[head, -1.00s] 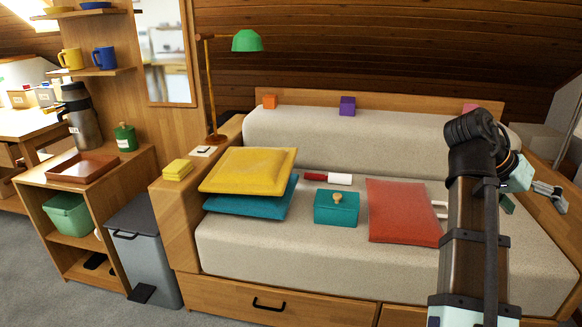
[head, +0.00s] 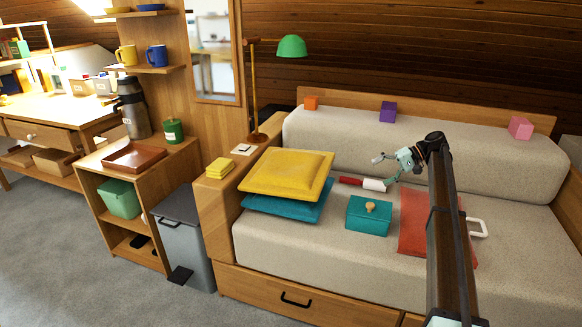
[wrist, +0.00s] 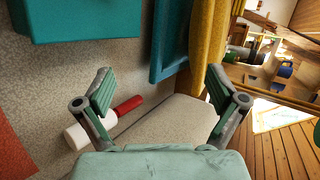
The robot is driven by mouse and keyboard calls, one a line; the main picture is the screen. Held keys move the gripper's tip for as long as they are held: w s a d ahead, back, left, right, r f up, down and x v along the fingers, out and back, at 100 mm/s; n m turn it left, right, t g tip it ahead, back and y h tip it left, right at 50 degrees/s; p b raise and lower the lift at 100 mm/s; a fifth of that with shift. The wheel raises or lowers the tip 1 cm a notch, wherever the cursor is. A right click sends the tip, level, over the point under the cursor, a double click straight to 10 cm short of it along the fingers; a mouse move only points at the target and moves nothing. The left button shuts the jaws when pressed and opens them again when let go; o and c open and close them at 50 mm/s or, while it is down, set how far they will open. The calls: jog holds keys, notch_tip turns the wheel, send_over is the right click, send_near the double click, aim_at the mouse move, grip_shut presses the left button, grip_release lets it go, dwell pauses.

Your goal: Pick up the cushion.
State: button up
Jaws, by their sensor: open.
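A yellow cushion (head: 287,174) lies on top of a teal cushion (head: 285,207) at the left end of the sofa seat. A red cushion (head: 412,222) lies flat on the seat further right, partly hidden behind my arm. My gripper (head: 381,170) is open and empty above the seat, right of the stacked cushions and apart from them. In the wrist view my gripper's fingers (wrist: 160,92) are spread wide. The teal cushion (wrist: 170,45) and the yellow cushion (wrist: 208,45) show beyond them.
A teal box with a knob (head: 369,215) and a red-and-white roller (head: 362,183) lie on the seat between the cushions. A green lamp (head: 291,46) stands behind the left armrest, which holds a yellow block (head: 220,168). Small blocks, one purple (head: 388,112), line the backrest.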

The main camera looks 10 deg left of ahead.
jog(key=w+a+n+g+y+p, duration=0.1)
jog(key=w+a+y, duration=0.3)
jog(key=w, duration=0.3)
jog(key=y+p, duration=0.1)
jog(key=p, duration=0.9)
send_near(324, 167)
jog(key=w+a+f, duration=0.2)
jog(key=a, duration=0.2)
jog(key=shift+n+g, duration=0.3)
jog(key=shift+b+x, duration=0.3)
jog(key=shift+x, duration=2.8)
jog(key=shift+r, duration=0.1)
jog(key=c, duration=1.7)
